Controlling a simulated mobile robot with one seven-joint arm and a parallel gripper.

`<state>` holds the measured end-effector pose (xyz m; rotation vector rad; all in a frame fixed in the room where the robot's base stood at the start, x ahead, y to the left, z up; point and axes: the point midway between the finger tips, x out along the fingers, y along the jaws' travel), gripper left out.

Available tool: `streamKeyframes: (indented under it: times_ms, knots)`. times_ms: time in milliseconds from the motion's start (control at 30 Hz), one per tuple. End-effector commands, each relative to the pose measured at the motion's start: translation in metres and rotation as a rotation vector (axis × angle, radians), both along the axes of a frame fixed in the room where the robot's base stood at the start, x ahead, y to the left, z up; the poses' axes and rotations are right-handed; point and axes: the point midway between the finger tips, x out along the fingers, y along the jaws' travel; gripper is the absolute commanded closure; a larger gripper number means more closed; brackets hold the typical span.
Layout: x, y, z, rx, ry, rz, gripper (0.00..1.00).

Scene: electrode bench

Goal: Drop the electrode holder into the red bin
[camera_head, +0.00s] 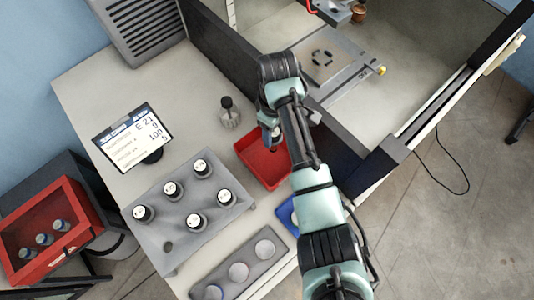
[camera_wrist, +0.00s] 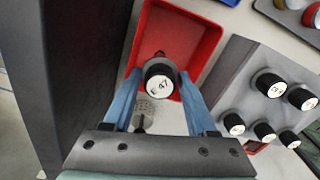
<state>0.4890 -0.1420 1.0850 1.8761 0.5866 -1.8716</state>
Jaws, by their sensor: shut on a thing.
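The electrode holder (camera_wrist: 159,80) is a dark cylinder with a white label reading "E 47" on its cap. My gripper (camera_wrist: 160,88) is shut on it, with a blue finger on each side. The red bin (camera_head: 262,168) stands on the bench, and my gripper (camera_head: 271,134) is over its far part. In the wrist view the red bin (camera_wrist: 203,38) lies behind the holder, which appears above its floor. In the head view my arm covers the bin's right side, and the holder is mostly hidden.
A grey rack (camera_head: 180,233) with several black-capped holders stands left of the bin. A blue bin (camera_head: 286,214) and a tray with round wells (camera_head: 220,287) are in front. A dark enclosure wall (camera_head: 222,50) rises behind.

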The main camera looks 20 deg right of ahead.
Motion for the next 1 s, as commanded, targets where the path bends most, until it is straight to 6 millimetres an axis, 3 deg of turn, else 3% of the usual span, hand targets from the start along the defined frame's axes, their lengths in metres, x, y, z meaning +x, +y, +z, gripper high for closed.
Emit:
streamKeyframes:
  times_ms: [400, 767, 800, 1000]
  knots:
    - [0.001, 0.000, -0.048, -0.001, -0.003, 0.001, 1.00]
    - [0.001, 0.000, -0.050, -0.001, -0.002, 0.001, 1.00]
    - [0.001, 0.000, -0.051, -0.001, -0.002, 0.001, 0.41]
    - [0.000, 0.000, -0.051, -0.001, -0.002, 0.001, 0.07]
